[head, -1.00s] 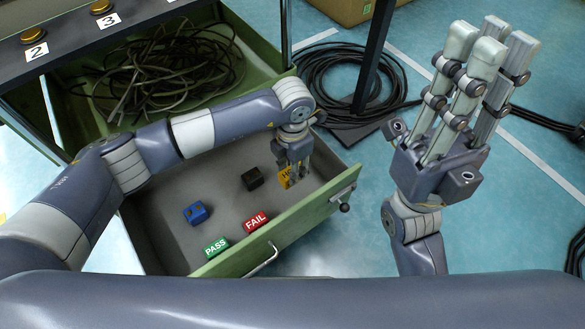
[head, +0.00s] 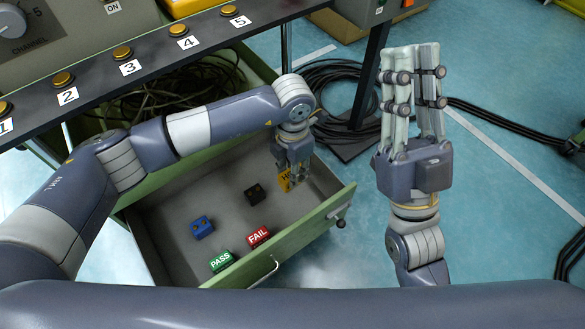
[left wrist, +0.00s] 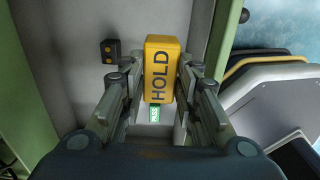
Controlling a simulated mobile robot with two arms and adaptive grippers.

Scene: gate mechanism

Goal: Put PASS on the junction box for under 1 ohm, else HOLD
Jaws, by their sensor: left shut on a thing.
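The yellow HOLD block (head: 284,181) is between the fingers of my left gripper (head: 294,170), above the right part of the open drawer (head: 300,222). In the left wrist view the HOLD block (left wrist: 160,70) is upright, with my left gripper (left wrist: 158,92) shut on its sides. The green PASS block (head: 220,262) and the red FAIL block (head: 258,237) lie on the drawer floor near its front wall. In the left wrist view a small green label (left wrist: 154,115) shows below HOLD. My right gripper (head: 415,62) is raised, empty and open, right of the drawer. I cannot identify the junction box.
A blue block (head: 202,227) and a black block (head: 254,194) lie in the drawer. Numbered brass buttons (head: 122,53) line a dark ledge behind it. A grey unit with a CHANNEL knob (head: 12,20) stands back left. Coiled cables (head: 335,92) lie on the floor.

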